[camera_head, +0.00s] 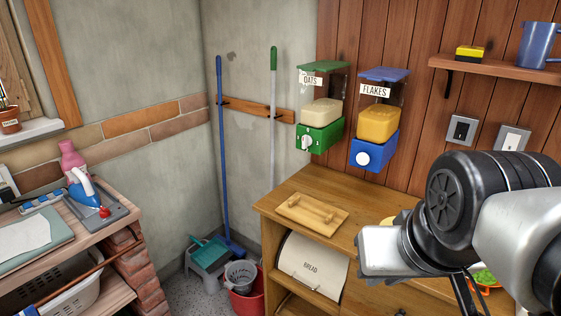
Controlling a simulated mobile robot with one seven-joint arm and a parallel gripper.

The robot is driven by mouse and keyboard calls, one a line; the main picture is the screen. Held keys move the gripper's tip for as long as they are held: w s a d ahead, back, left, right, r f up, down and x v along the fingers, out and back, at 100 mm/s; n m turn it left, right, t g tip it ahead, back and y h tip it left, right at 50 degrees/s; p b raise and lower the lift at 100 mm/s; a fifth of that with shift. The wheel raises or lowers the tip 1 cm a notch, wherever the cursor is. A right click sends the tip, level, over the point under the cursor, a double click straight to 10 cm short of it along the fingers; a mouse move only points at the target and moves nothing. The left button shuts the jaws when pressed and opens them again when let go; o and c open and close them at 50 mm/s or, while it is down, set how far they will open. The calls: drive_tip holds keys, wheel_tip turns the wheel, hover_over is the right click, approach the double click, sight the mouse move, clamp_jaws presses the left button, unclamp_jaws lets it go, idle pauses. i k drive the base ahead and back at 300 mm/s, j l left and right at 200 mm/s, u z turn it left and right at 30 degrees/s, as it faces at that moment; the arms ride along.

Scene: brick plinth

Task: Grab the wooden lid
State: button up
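The wooden lid (312,214) is a light rectangular board with a raised handle bar across it. It lies flat near the left end of the wooden cabinet's top (285,192), and nothing covers it. My arm comes in from the right edge. My gripper (466,294) is to the right of the lid and apart from it. Only dark narrow parts show below the wrist, running off the bottom edge, so its fingertips and opening cannot be made out.
A bread bin (311,266) sits in the cabinet below the lid. Oats (322,110) and flakes (377,122) dispensers hang above the cabinet top. Brooms and buckets stand left; a brick plinth holds an iron.

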sight(324, 219)
drive_tip(key=u, duration=0.2)
drive_tip(key=z, duration=0.45)
drive_tip(key=i+j+z, duration=0.25)
drive_tip(key=j+z, duration=0.25)
drive_tip(key=i+j+z, duration=0.1)
drive_tip(key=j+z, duration=0.15)
drive_tip(key=j, duration=0.2)
drive_tip(key=i+j, duration=0.1)
drive_tip(key=j, duration=0.45)
drive_tip(key=i+j+z, duration=0.1)
drive_tip(key=j, duration=0.95)
drive_tip(key=i+z, duration=0.05)
